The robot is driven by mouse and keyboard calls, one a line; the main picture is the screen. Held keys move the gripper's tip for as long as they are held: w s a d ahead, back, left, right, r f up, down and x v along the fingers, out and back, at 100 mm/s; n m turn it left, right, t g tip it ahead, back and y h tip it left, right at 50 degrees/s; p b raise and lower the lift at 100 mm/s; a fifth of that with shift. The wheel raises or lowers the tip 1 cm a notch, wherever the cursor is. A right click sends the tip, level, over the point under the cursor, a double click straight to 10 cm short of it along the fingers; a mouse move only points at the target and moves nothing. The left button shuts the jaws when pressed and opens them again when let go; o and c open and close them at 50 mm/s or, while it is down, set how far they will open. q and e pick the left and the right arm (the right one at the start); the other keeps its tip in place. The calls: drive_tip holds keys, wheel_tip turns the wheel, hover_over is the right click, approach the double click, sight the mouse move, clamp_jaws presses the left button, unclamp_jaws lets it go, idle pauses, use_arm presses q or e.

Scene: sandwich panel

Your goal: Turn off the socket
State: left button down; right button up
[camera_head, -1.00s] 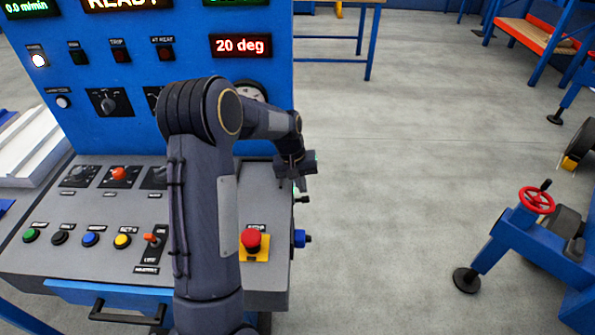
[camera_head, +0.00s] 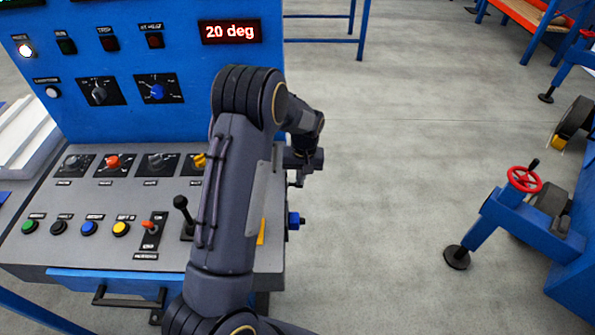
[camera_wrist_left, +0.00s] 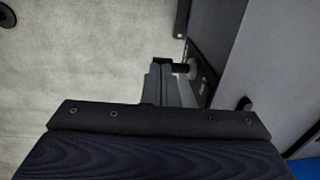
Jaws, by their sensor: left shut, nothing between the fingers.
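A blue fitting (camera_head: 294,220) sticks out of the console's right side in the head view; it may be the socket, but its details are too small to tell. My left gripper (camera_head: 298,180) is beside that side face, just above the fitting. In the left wrist view, the shut, empty fingers (camera_wrist_left: 162,72) point at the side face. A dark knob or lever (camera_wrist_left: 181,67) with a round grey base on a dark plate (camera_wrist_left: 204,76) is right by the fingertips; I cannot tell whether they touch. My right gripper is in neither view.
The console top (camera_head: 100,245) carries knobs, buttons and a black joystick (camera_head: 184,212). My left arm hides its right part. Another dark knob (camera_wrist_left: 243,103) is on the side in the wrist view. Open floor (camera_head: 390,190) lies to the right, with a blue stand with a red handwheel (camera_head: 524,179) beyond.

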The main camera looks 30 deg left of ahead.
use_arm(q)
drive_tip(key=shift+f+y, duration=0.15)
drive_tip(key=shift+y, duration=0.15)
drive_tip(key=shift+r+p, duration=0.45)
drive_tip(key=shift+r, duration=0.4)
